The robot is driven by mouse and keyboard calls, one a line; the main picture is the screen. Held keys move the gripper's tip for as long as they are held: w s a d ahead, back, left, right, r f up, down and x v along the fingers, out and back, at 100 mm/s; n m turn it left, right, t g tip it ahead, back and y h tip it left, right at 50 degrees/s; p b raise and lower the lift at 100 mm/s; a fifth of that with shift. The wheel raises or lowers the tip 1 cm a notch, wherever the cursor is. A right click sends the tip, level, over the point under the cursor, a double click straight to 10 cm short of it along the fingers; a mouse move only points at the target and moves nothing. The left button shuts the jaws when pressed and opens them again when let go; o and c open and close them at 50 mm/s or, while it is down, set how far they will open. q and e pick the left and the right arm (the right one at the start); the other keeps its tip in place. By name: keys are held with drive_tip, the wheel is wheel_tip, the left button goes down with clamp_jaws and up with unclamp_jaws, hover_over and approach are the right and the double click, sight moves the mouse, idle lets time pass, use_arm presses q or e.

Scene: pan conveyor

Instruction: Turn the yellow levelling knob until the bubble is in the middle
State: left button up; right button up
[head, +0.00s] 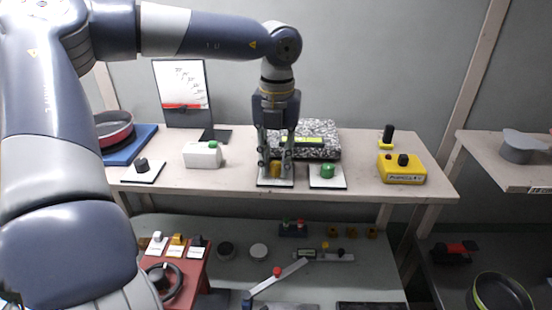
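The yellow knob (275,171) stands on a small pale plate (263,184) near the front of the table. My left gripper (275,167) points straight down, with one finger on each side of the knob. The knob fills most of the space between the fingertips, but I cannot tell whether they press on it. Behind it lies a speckled black-and-white block (318,133) with a yellow-green level vial (302,140). The gripper partly covers the left of the block, and the bubble is too small to make out. My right gripper is not in view.
A green knob (327,171) on its own plate stands close right of the yellow one. A white box with a green button (202,157) and a black knob (141,164) are left. A yellow box (402,171) is right. Several items fill the lower shelf.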

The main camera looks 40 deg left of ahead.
use_arm(q)
clamp_jaws()
drive_tip(key=shift+f+m+b, duration=0.1)
drive_tip(key=shift+m+b, duration=0.5)
drive_tip(key=shift+b, duration=0.05)
drive_tip(key=shift+m+b, duration=0.45)
drive_tip(key=shift+m, duration=0.55)
drive_tip(key=o, duration=0.8)
unclamp_jaws()
drive_tip(key=shift+d+r, duration=0.1)
drive_tip(key=shift+r, duration=0.1)
